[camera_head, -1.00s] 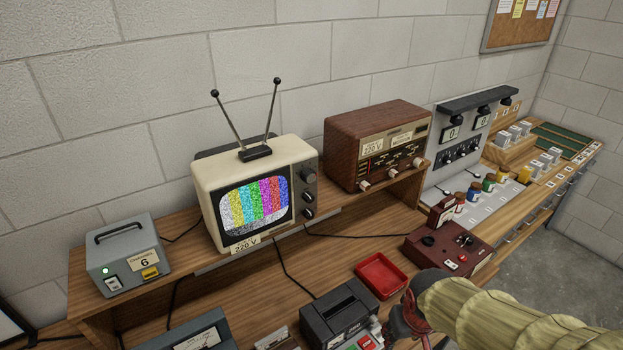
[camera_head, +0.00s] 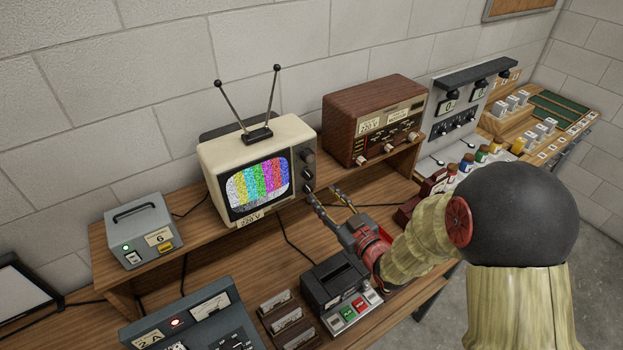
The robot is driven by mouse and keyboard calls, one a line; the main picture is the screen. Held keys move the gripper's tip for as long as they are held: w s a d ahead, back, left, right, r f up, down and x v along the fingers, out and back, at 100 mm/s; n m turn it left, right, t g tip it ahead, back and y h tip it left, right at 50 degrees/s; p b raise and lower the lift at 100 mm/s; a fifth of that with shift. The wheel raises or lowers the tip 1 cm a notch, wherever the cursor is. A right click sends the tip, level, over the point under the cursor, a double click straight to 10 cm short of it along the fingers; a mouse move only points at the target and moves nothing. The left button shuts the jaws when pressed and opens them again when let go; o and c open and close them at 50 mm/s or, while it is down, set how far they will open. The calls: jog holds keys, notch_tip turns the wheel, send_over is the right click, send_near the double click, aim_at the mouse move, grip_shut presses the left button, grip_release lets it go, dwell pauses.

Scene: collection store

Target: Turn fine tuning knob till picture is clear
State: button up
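A small cream television (camera_head: 213,182) with a V antenna stands on the raised wooden shelf. Its screen (camera_head: 258,188) shows colour bars with heavy speckled noise. Dark knobs (camera_head: 307,172) sit in a column on the panel right of the screen; which one is the fine tuning knob cannot be read. My gripper (camera_head: 324,194) is open and empty, its two fingers spread and pointing up toward the television's lower right. The left fingertip appears close to the lowest knob; I cannot tell whether it touches. The lowest knob is partly hidden by that finger.
A grey channel box (camera_head: 140,231) stands left of the television and a brown wooden radio (camera_head: 345,130) right of it. Cables cross the bench. The shelf edge runs beneath the television.

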aim_at(310, 178)
jog(key=shift+y, duration=0.3)
jog(key=x, duration=0.2)
jog(key=r+x, duration=0.1)
jog(key=x, duration=0.5)
jog(key=shift+r+p, duration=0.15)
jog(key=shift+p, duration=0.25)
jog(key=shift+c, duration=0.9)
jog(key=c, duration=0.7)
grip_shut()
